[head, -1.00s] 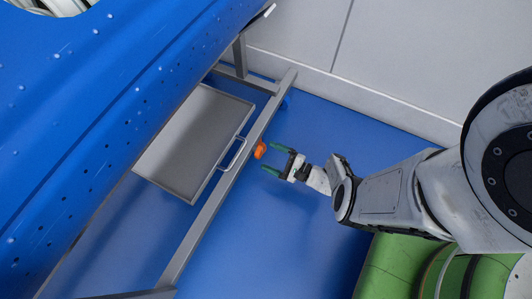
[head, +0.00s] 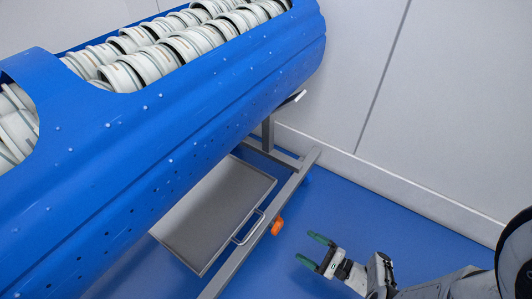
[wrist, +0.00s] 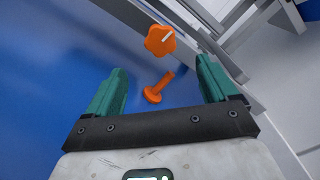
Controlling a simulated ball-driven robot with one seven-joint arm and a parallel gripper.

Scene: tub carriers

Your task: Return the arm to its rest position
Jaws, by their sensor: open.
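My gripper (head: 313,252) is open and empty, low over the blue floor at the lower right of the head view. Its two green fingertips point left, toward an orange part (head: 277,226) beside the grey frame rail. In the wrist view my gripper (wrist: 160,88) shows its fingers spread wide with nothing between them. Beyond them are an orange star-shaped knob (wrist: 160,39) and an orange piece with a stem and flange (wrist: 157,88). I cannot tell whether these two are joined.
A large blue tub (head: 200,100) holding rows of whitish rings fills the left. Below it are a grey tray with a handle (head: 215,215) and a grey metal frame (head: 262,216). A pale wall (head: 420,110) stands at the back right. Blue floor (head: 350,205) is free between.

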